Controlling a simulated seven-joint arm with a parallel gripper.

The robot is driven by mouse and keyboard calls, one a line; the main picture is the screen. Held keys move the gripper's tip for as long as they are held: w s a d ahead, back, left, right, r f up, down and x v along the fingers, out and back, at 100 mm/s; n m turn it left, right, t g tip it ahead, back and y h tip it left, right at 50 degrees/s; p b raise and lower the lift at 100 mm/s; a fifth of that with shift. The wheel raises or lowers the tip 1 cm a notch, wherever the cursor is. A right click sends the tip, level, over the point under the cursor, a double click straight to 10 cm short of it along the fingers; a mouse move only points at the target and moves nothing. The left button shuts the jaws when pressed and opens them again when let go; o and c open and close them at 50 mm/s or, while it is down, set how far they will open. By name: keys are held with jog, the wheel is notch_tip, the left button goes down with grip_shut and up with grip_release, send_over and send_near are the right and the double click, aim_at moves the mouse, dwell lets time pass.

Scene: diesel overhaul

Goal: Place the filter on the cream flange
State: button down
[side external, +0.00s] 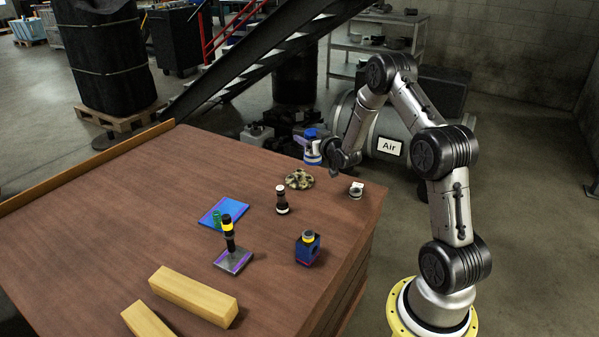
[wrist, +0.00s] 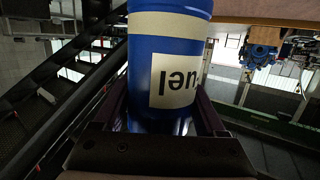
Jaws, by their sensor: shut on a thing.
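The filter (side external: 312,154) is a blue cylinder with a pale band. My gripper (side external: 324,150) is shut on it and holds it in the air over the table's far right part. In the wrist view the filter (wrist: 168,60) fills the middle between the two fingers, with a cream band and a cream label whose lettering reads upside down. A cream ring, which looks like the cream flange (side external: 308,236), sits on top of a blue block (side external: 308,251) at the table's right side, nearer the camera. The filter is well apart from it. The filter's end faces are not clear.
The left tabletop is clear.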

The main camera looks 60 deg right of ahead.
jog(key=w+d+f, duration=0.9)
jog(key=w+f, duration=0.1)
jog(key=f, duration=0.2)
jog(key=shift+w+d+f, duration=0.25)
jog(key=shift+w+d, duration=0.05)
jog(key=shift+w, duration=0.1)
jog(key=shift+f, duration=0.15)
grip_release()
jog(key=shift+f, duration=0.15)
